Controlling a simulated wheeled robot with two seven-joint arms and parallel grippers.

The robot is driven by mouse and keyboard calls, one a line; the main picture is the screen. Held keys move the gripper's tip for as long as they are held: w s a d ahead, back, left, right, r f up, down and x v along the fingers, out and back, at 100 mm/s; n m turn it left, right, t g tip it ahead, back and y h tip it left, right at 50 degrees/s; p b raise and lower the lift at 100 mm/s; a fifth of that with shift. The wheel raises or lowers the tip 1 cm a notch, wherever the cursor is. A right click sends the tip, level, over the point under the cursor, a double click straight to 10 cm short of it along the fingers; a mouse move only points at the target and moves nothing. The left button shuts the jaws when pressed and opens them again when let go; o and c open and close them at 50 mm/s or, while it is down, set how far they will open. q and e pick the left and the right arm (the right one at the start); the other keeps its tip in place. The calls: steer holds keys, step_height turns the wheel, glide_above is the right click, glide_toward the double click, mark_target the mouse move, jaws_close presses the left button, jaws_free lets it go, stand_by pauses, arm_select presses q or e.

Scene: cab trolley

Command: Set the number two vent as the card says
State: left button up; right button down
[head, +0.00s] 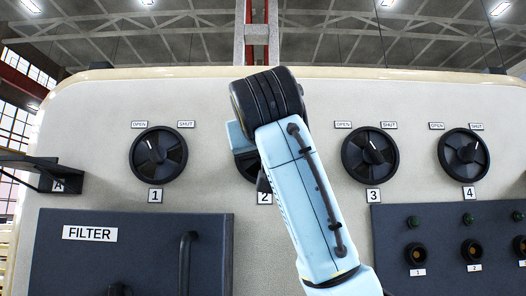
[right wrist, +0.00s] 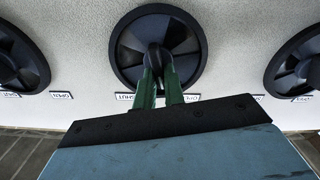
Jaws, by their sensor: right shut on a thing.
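The number two vent is a round dark dial, mostly hidden behind my right arm in the head view; part of its lower left rim (head: 246,174) shows above the "2" label (head: 265,198). In the right wrist view the whole dial (right wrist: 126,57) shows, seen upside down, with its raised centre knob (right wrist: 154,52). My right gripper (right wrist: 163,73) has its green fingers shut on this knob. The vent's OPEN and SHUT plates are partly covered by the fingers in the wrist view. Its pointer mark cannot be made out. No card can be read. My left gripper is not in view.
Vent 1 (head: 171,164) stands left, vents 3 (head: 357,164) and 4 (head: 453,164) right, each between OPEN and SHUT plates. Below are a dark FILTER door (head: 135,262) with a handle and a panel (head: 440,220) with several round sockets. A dark bracket marked A (head: 35,163) juts in left.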

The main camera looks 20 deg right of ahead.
steer(key=shift+s+d+m+b, duration=0.1)
steer(key=shift+m+b, duration=0.15)
steer(key=shift+m, duration=1.2)
steer(key=shift+d+m+b, duration=0.15)
steer(key=shift+m+b, duration=0.15)
steer(key=shift+m, duration=1.2)
steer(key=shift+s+d+m+b, duration=0.1)
steer(key=shift+m+b, duration=0.15)
steer(key=shift+m, duration=1.2)
steer(key=c, duration=1.5)
jaws_free()
steer(key=b+v, duration=0.4)
steer(key=v, duration=0.9)
steer(key=shift+s+b, duration=0.2)
steer(key=shift+b, duration=0.15)
